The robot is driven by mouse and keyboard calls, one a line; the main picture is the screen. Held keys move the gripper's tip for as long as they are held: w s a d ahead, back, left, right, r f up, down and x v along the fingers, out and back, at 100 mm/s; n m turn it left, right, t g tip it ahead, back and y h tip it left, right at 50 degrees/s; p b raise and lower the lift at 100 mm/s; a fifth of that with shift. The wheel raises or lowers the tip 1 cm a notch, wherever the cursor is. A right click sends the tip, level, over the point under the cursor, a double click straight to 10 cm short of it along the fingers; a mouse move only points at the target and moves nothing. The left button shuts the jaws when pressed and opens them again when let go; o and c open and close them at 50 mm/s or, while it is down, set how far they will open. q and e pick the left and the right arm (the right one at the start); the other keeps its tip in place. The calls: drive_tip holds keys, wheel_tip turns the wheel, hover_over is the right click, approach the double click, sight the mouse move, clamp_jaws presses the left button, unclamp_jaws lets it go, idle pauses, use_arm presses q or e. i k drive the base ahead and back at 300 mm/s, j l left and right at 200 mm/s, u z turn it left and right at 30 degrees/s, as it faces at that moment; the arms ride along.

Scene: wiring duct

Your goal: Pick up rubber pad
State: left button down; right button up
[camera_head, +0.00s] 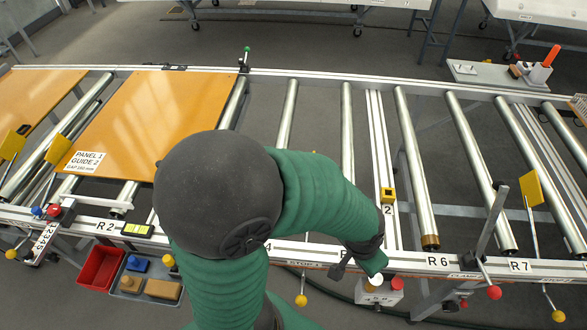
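I cannot pick out a rubber pad for certain. A grey tray (128,292) below the front rail at the lower left holds small blue and tan blocks (163,289). One green-sleeved arm of mine rises from the bottom, bends at a large black elbow and reaches right to the front rail. I take it for my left arm. Its gripper end (360,270) is at the rail, above a red and white box (380,291). The fingers are too small and covered to read. My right gripper does not show.
A roller conveyor (347,130) spans the view. Orange panels (150,110) lie on its left part. A red bin (101,268) hangs beside the tray. Yellow flags and ball-ended levers (494,292) stick out along the front rail. A side shelf (490,75) at the upper right holds small items.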

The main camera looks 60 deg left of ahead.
sight(134, 264)
drive_tip(key=u, duration=3.5)
drive_tip(key=z, duration=2.65)
drive_tip(key=u, duration=2.55)
drive_tip(key=j+z, duration=0.1)
drive_tip(key=z, duration=0.4)
drive_tip(key=i+j+z, duration=0.1)
drive_tip(key=z, duration=0.35)
drive_tip(key=j+z, duration=0.2)
drive_tip(key=z, duration=0.3)
drive_tip(key=j+z, duration=0.15)
drive_tip(key=z, duration=0.3)
drive_tip(key=j+z, duration=0.15)
drive_tip(key=z, duration=0.35)
